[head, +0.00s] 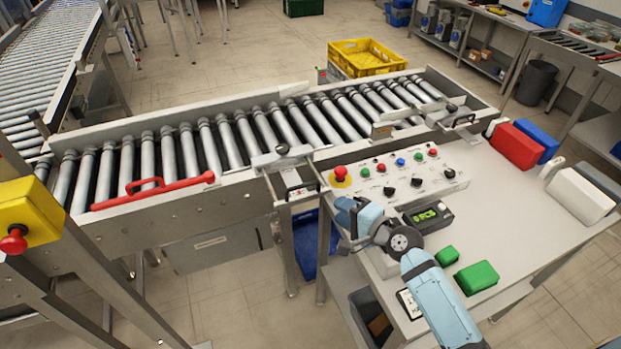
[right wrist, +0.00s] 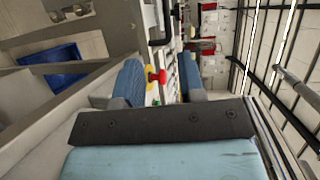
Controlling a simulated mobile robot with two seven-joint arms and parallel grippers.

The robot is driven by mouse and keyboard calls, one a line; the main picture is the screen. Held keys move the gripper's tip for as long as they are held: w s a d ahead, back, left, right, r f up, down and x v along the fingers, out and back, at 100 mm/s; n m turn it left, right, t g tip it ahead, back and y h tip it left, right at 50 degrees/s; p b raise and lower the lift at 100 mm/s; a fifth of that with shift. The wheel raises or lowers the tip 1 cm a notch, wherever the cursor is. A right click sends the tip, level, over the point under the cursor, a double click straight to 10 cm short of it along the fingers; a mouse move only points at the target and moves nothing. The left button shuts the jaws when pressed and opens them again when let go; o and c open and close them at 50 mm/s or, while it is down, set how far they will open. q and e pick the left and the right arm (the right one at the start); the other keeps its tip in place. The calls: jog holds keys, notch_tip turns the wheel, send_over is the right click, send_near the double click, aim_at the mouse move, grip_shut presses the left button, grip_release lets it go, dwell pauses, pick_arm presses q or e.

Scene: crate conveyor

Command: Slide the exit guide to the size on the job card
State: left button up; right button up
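Two metal slide brackets with dark knobs sit on the conveyor's near side: one at mid-length (head: 283,158), one near the right end (head: 456,117). Which one is the exit guide I cannot tell. A small white card with dark print (head: 409,303) lies at the table's left edge; its text is too small to read. My right gripper (head: 352,212) is over the table's left edge, in front of the control panel, apart from both brackets. In the right wrist view its blue fingers (right wrist: 160,64) are spread with nothing between them. My left gripper is out of view.
The control panel (head: 395,178) has a red mushroom button (head: 340,173) close to my right gripper. A display with green digits (head: 427,216) and green blocks (head: 477,277) are on the table. A red-handled bar (head: 150,190) is on the conveyor's near side. The rollers are empty.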

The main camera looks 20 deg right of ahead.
aim_at(305, 185)
jog(key=x, duration=0.4)
jog(key=p+x, duration=0.1)
jog(key=x, duration=0.8)
jog(key=shift+w+r+p, duration=0.3)
jog(key=shift+w+p, duration=0.1)
jog(key=shift+w, duration=0.15)
grip_shut()
